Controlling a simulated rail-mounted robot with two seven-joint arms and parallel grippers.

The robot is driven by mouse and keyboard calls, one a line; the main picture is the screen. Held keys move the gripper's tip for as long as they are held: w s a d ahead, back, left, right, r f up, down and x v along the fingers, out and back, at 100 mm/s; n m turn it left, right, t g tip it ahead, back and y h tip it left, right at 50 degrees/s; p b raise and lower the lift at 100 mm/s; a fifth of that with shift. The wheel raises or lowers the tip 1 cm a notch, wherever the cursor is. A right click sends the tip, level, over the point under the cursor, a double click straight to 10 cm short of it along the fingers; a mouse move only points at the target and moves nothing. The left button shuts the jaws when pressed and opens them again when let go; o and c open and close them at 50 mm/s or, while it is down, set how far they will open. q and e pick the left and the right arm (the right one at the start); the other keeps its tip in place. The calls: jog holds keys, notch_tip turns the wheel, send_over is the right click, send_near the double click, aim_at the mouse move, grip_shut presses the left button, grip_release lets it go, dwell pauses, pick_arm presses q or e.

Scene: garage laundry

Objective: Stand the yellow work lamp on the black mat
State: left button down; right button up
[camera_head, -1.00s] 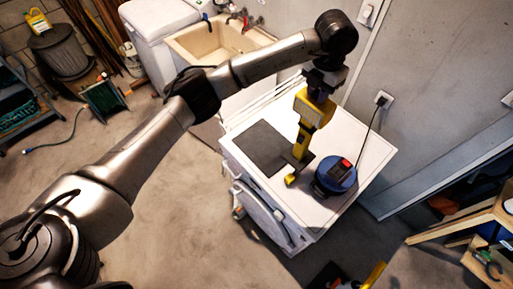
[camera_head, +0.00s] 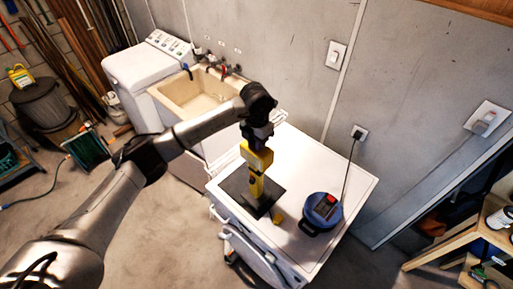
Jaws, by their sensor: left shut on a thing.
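The yellow work lamp (camera_head: 257,160) is upright, with its lower end in front of the black mat (camera_head: 234,186). I cannot tell whether its foot touches the mat. The mat lies flat on the white machine top, and the lamp hides part of it. My left gripper (camera_head: 258,145) comes down from above and is shut on the upper part of the lamp. My right gripper is not in view.
A blue round device (camera_head: 322,212) with a red part stands right of the mat, its cord running to a wall outlet (camera_head: 359,132). The white top (camera_head: 335,176) is bare toward the back right. A beige sink (camera_head: 200,100) stands behind left; a wooden shelf (camera_head: 455,240) is at right.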

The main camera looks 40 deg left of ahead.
pick_arm(q)
jog(key=shift+f+p, duration=0.65)
jog(key=shift+f, duration=1.45)
jog(key=c, duration=0.9)
grip_release()
jog(key=shift+c, duration=0.2)
